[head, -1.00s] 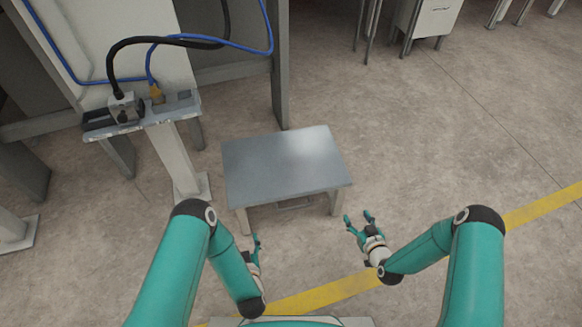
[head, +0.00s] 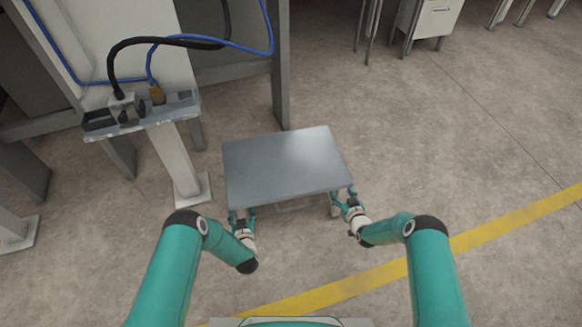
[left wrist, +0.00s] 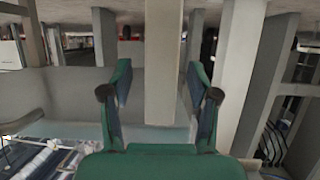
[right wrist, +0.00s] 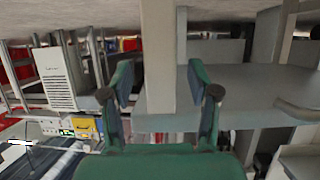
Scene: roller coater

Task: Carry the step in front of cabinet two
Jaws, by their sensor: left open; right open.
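The step (head: 285,165) is a low stool with a flat grey top and pale legs, standing on the floor in the middle of the head view. My left gripper (head: 241,213) is open at its near left leg. In the left wrist view that leg (left wrist: 163,60) stands between the two open fingers (left wrist: 160,92). My right gripper (head: 342,195) is open at the near right leg. In the right wrist view that leg (right wrist: 158,55) stands between the open fingers (right wrist: 160,92). I cannot tell whether any finger touches a leg. No cabinet marked two is identifiable.
A metal stand (head: 150,112) with black and blue cables is left of the step. A grey post (head: 281,65) stands close behind it. A white cabinet (head: 428,20) is at the back. Floor (head: 450,140) to the right is clear, crossed by a yellow line (head: 480,238).

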